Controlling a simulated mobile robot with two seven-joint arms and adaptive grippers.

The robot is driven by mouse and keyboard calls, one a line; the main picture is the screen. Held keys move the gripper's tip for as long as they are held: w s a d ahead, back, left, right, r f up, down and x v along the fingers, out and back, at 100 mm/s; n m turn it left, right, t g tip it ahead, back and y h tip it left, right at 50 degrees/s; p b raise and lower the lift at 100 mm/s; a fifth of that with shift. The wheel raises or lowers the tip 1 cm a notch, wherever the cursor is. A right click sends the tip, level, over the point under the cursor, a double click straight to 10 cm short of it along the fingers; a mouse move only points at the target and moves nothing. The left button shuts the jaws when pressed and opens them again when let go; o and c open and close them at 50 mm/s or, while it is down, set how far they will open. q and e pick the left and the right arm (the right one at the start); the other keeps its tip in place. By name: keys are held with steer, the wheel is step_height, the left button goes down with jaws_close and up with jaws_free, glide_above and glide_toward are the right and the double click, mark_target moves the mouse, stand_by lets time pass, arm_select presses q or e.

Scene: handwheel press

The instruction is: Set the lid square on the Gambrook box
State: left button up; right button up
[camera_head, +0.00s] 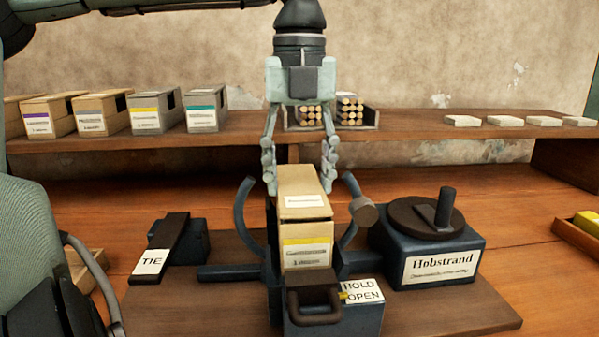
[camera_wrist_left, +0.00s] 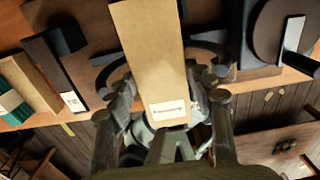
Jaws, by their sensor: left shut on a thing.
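A cardboard lid (camera_head: 300,180) with a white label sits between the fingers of my left gripper (camera_head: 299,178), which is shut on its sides. The lid also shows in the left wrist view (camera_wrist_left: 150,55), long and plain with its label at the near end. Directly below it, a box (camera_head: 306,250) with a yellow-striped label stands upright in the dark press; its small print is unreadable, so I cannot confirm the name Gambrook. A dark line shows between lid front and box, and I cannot tell whether they touch. My right gripper is out of view.
Curved dark arms (camera_head: 246,215) flank the box. A handwheel (camera_head: 427,217) tops the Hobstrand block (camera_head: 430,258) at right. A TIE lever (camera_head: 165,245) lies left, and a HOLD OPEN tag (camera_head: 362,292) is in front. Several boxes (camera_head: 100,113) line the back shelf.

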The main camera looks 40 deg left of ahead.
arm_select(q)
steer(key=shift+f, duration=0.15)
steer(key=o, duration=1.2)
step_height(320, 180, up, 12)
steer(key=shift+r, duration=0.1)
steer(key=shift+r+p, duration=0.4)
steer(key=shift+p, duration=0.05)
